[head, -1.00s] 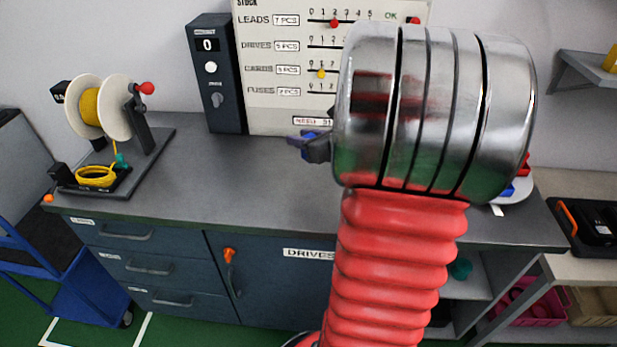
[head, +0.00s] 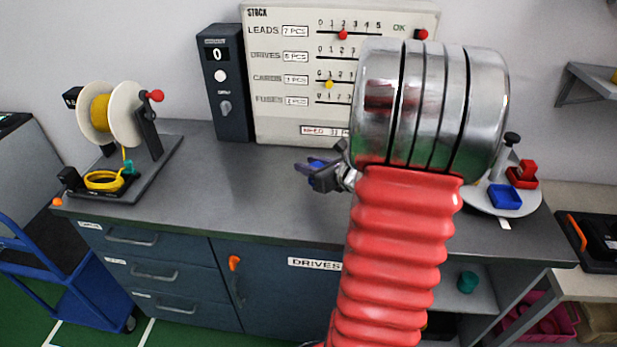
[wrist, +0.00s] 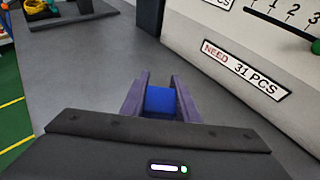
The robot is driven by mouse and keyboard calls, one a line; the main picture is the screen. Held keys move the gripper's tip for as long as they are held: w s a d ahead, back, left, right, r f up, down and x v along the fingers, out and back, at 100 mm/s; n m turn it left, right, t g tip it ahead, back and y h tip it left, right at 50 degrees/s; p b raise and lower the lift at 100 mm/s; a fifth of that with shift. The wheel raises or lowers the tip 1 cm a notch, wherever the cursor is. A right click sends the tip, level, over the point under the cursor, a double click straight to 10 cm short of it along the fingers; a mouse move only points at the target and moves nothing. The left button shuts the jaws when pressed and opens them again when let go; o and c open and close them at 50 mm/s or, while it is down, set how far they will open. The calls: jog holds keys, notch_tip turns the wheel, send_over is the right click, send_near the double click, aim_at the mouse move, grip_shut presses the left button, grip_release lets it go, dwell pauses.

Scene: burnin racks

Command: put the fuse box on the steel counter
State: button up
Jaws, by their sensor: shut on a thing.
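My gripper (head: 312,168) is shut on a small blue box, the fuse box (wrist: 161,102), which shows between the purple fingers in the wrist view. In the head view the fuse box is only a small blue patch at the fingers, and much of my gripper is hidden behind my arm. The gripper is over the grey steel counter (head: 220,190), in front of the stock board. I cannot tell whether the fuse box touches the counter.
The stock board (head: 285,110) and a dark counter unit (head: 224,100) stand along the wall. A yellow cable reel (head: 103,113) is at the left end. A white round tray (head: 503,205) with a blue and a red bin is at the right. The counter's middle is clear.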

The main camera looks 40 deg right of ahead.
jog(key=shift+f, duration=2.05)
jog(key=shift+f, duration=0.1)
jog(key=o, duration=1.1)
jog(key=shift+c, duration=0.2)
jog(key=shift+s, duration=0.1)
jog(key=v, duration=1.2)
